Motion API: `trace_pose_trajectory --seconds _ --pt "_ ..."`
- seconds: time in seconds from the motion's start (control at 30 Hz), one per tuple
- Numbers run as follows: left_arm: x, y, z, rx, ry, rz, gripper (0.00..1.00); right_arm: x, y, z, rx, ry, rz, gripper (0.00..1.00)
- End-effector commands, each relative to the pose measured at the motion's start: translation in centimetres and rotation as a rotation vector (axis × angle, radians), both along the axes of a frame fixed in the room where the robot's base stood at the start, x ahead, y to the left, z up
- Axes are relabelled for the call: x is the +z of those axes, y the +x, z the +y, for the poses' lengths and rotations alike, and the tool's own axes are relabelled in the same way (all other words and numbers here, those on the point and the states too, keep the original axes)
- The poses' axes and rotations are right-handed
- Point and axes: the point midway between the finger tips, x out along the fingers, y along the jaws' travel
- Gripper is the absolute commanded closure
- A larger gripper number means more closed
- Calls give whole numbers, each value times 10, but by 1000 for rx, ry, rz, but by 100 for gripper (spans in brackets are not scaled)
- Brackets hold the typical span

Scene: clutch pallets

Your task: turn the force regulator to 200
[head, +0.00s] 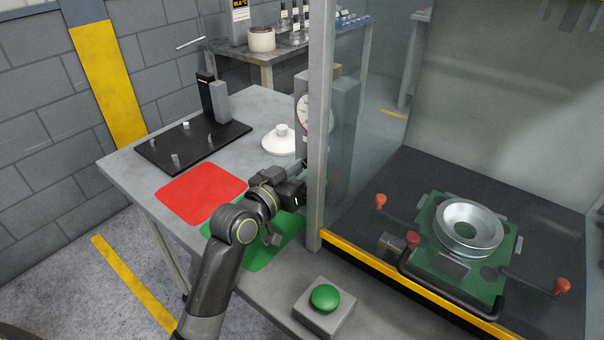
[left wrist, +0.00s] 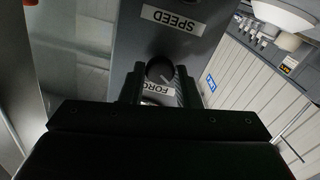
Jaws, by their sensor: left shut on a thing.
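The force regulator (left wrist: 158,70) is a dark round knob with a pale pointer line on a grey panel, in the left wrist view. Its FORCE label (left wrist: 156,90) is upside down and partly covered. My left gripper (left wrist: 159,80) has a finger on either side of the knob and is shut on it. In the head view my left gripper (head: 301,180) is at the grey control box (head: 345,112), beside the enclosure post. The knob and its scale are hidden there, so I cannot read its setting. My right gripper is in neither view.
A SPEED label (left wrist: 172,20) is on the same panel. The glass enclosure's grey post (head: 319,120) stands close right of my gripper. A green button box (head: 324,306), red mat (head: 201,195), black board (head: 190,146) and white round part (head: 279,141) are on the table.

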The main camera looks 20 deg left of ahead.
Motion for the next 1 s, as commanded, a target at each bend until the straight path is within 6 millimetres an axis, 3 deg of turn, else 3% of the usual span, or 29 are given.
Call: trace_pose_trajectory --seconds 0.4,0.97,1.0 --pt "-2 0 0 0 178 -59 94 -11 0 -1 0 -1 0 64" --pt "-2 0 0 -1 200 -67 94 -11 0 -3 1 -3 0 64" --pt "-2 0 0 -1 200 -67 66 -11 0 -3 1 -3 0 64"
